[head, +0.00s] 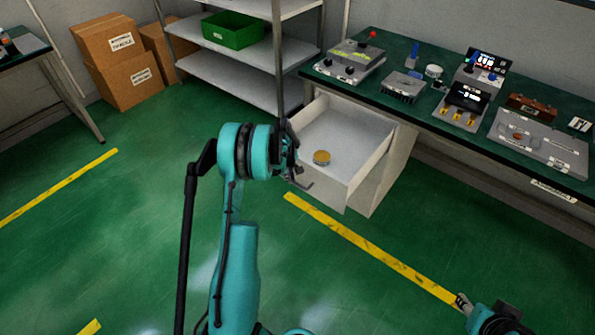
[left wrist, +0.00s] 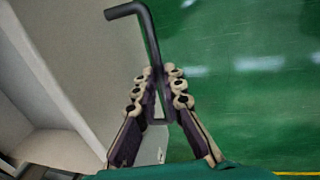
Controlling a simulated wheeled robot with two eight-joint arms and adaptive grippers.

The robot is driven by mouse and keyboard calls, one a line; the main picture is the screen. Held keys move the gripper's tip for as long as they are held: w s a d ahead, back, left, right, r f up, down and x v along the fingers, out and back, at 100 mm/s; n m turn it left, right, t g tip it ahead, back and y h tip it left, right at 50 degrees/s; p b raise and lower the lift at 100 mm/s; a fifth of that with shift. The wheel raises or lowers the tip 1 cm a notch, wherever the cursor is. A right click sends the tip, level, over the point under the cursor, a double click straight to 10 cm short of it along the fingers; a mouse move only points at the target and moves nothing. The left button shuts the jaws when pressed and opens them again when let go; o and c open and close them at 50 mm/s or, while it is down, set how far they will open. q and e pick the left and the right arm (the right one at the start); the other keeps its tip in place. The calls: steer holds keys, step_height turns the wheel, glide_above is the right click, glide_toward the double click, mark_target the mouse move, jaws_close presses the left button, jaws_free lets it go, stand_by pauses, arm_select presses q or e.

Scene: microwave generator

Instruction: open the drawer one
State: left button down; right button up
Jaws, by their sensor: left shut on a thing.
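The white drawer (head: 352,131) under the green-topped workbench stands pulled out, with its inside showing in the head view. A small round gold-topped thing (head: 321,157) lies on its floor. My left gripper (head: 291,160) is at the drawer's front, shut on the dark bent bar handle (left wrist: 148,32). In the left wrist view both fingers (left wrist: 160,105) close around the bar, beside the pale drawer front (left wrist: 62,75). The gripper and arm hide part of the front in the head view. My right gripper (head: 463,302) is low at the right, away from the drawer; its opening is unclear.
The workbench (head: 408,102) carries several devices, including a grey box with a red-knobbed lever (head: 352,60). A metal shelf (head: 240,65) with a green bin (head: 233,30) stands behind the drawer. Cardboard boxes (head: 122,60) are at the back left. The green floor around my left arm is clear.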

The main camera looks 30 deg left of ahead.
arm_select(q)
steer(key=shift+s+a, duration=0.1)
steer(key=shift+s, duration=1.05)
steer(key=c, duration=1.6)
jaws_free()
step_height(320, 180, up, 12)
steer(key=s, duration=0.2)
steer(key=shift+s, duration=0.15)
steer(key=shift+a+f, duration=0.1)
